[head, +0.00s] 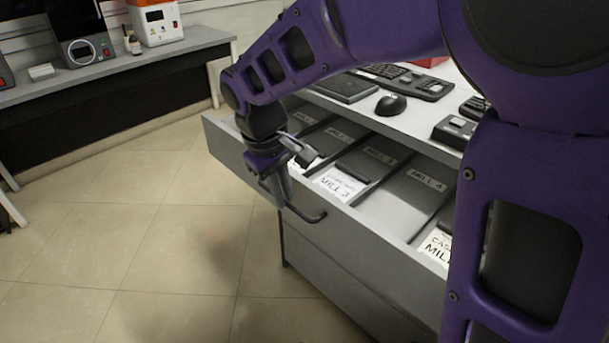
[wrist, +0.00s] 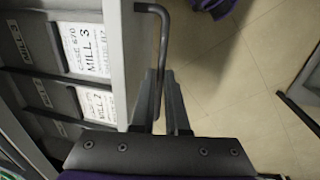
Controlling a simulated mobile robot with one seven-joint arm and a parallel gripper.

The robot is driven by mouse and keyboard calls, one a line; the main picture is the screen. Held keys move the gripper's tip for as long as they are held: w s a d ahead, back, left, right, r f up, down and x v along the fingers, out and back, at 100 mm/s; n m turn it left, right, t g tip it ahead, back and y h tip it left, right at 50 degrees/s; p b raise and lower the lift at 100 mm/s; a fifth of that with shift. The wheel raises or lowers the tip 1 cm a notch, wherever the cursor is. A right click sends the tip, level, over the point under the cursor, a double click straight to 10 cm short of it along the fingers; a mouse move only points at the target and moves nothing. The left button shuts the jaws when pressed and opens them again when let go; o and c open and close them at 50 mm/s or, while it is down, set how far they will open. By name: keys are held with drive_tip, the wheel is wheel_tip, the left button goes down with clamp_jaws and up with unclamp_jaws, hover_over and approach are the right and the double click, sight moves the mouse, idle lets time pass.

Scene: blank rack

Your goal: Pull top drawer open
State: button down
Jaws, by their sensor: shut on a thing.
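The top drawer (head: 383,222) of the grey cabinet stands pulled out, its inside in view. It has several compartments with "MILL" labels, and some hold white cards. A dark bar handle (head: 308,216) is fixed to the drawer's front. My gripper (head: 284,200) is at the left end of this handle, shut on it. In the wrist view the handle (wrist: 155,14) runs down between the two fingers of my gripper (wrist: 168,100). The drawer (wrist: 116,45) is on the left there. My arm hides the drawer's right part in the head view.
A keyboard (head: 415,82) and a mouse (head: 391,105) lie on the cabinet's top. A bench (head: 120,68) with machines stands at the far left. The tiled floor (head: 150,230) in front of the drawer is clear.

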drive_tip(key=shift+s+a, duration=0.75)
drive_tip(key=shift+a, duration=0.05)
drive_tip(key=c, duration=0.9)
unclamp_jaws()
drive_tip(key=shift+r, duration=0.15)
drive_tip(key=r+p, duration=0.1)
drive_tip(key=r, duration=0.4)
drive_tip(key=s+a+r+p, duration=0.1)
drive_tip(key=r, duration=0.5)
drive_tip(key=s+a+r+p, duration=0.1)
drive_tip(key=r, duration=0.5)
drive_tip(key=shift+s+a, duration=0.15)
drive_tip(key=shift+s, duration=0.05)
